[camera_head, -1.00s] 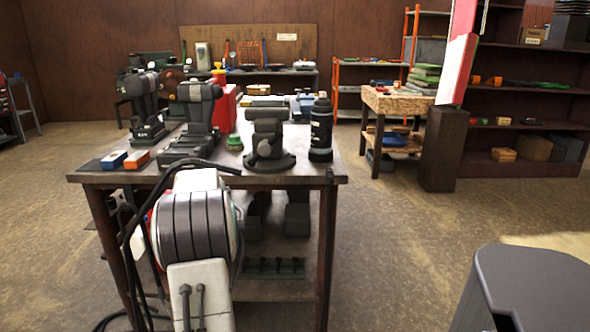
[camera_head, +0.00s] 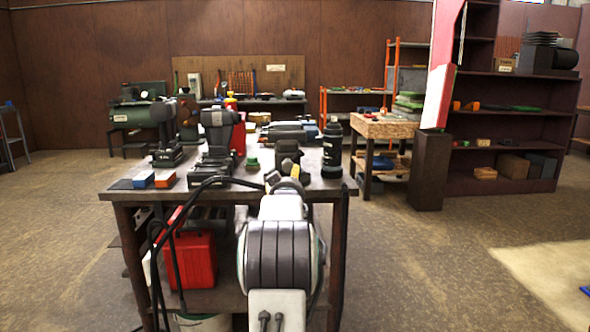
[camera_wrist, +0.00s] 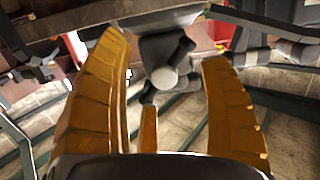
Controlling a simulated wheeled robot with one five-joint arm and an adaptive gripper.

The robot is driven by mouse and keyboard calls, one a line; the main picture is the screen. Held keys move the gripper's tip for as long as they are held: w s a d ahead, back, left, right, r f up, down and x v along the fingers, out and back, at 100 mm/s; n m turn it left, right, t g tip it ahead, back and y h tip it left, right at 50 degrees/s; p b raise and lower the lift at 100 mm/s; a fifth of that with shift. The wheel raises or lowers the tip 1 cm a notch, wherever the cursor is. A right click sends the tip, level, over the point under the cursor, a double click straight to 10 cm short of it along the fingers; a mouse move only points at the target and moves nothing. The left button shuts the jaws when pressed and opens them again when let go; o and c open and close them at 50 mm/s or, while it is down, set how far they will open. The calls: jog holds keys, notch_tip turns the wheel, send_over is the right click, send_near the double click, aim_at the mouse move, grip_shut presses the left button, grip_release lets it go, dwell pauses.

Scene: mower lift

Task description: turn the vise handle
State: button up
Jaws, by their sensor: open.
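The dark grey vise (camera_head: 287,150) stands near the front edge of the workbench (camera_head: 220,192), partly hidden behind my arm and gripper in the head view. My gripper (camera_head: 284,177) is at the bench's front edge, just before the vise. In the wrist view my gripper (camera_wrist: 163,52) has its two gold fingers wide apart with nothing clamped. Between and beyond them is a grey rounded part with a short bar, which looks like the vise screw and handle (camera_wrist: 167,76). I cannot tell whether the fingers touch it.
A black cylinder (camera_head: 332,150) stands right of the vise. A green knob-like object (camera_head: 253,163) and a blue block (camera_head: 144,179) are to its left. A red container (camera_head: 190,258) is under the bench.

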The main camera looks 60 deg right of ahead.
aim_at(288, 168)
jog(key=shift+w+d+r+n+t+h, duration=0.1)
jog(key=shift+w+d+r+n+h, duration=0.1)
jog(key=shift+w+d+r+n, duration=0.4)
jog(key=shift+w+d+r+n+t+h, duration=0.1)
jog(key=shift+w+d+r+n+h, duration=0.25)
jog(key=shift+d, duration=0.5)
jog(key=shift+w+d+r+n+t+h, duration=0.1)
jog(key=shift+w+d+r+n, duration=0.3)
jog(key=shift+d+n, duration=0.3)
jog(key=shift+x, duration=1.25)
